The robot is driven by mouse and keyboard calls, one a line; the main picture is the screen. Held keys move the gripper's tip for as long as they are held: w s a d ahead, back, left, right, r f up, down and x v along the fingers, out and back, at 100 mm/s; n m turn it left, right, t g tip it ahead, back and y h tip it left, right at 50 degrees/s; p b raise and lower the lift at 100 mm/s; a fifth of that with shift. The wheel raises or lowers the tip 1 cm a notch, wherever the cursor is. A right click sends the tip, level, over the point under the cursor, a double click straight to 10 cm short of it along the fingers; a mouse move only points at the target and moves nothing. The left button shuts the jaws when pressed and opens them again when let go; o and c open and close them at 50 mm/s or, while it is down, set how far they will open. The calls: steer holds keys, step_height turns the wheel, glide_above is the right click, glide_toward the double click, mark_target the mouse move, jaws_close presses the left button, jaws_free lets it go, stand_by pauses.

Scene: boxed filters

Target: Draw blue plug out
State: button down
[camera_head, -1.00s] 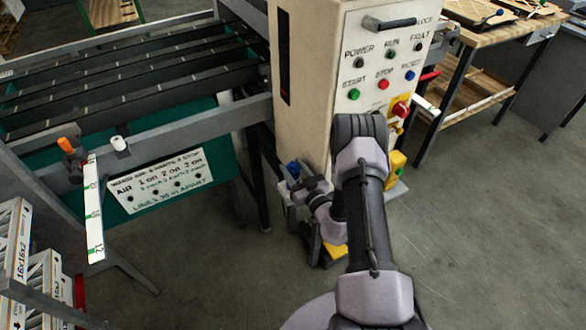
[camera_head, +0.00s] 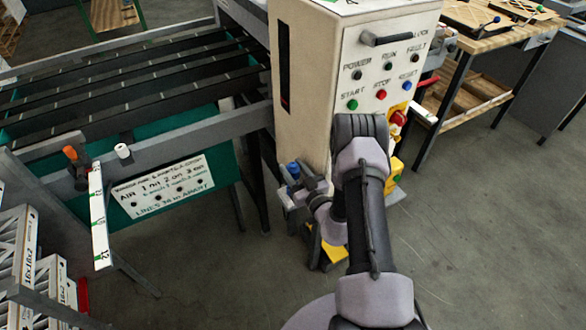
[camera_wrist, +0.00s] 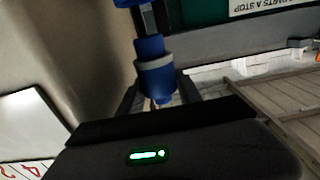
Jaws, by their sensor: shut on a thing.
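The blue plug (camera_wrist: 150,48) shows in the wrist view as a blue body with a grey ring and a grey stem above it. My gripper (camera_wrist: 158,98) has a finger on each side of its lower blue end and is shut on it. In the head view, my gripper (camera_head: 301,188) is low beside the left side of the cream machine cabinet (camera_head: 308,95), and a small blue part (camera_head: 293,168) shows at it. My arm and gripper hide much of this spot. Whether the plug still sits in a socket cannot be told.
The cabinet's front carries several buttons and a handle (camera_head: 387,36). A slatted conveyor frame (camera_head: 190,128) with a white sign (camera_head: 163,187) stands to the left. A yellow part (camera_head: 334,253) lies below my gripper. A wooden bench (camera_head: 478,55) is at the back right. Floor at right is clear.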

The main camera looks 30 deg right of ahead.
step_height(320, 180, up, 9)
steer(key=p, duration=0.8)
steer(key=shift+r, duration=0.15)
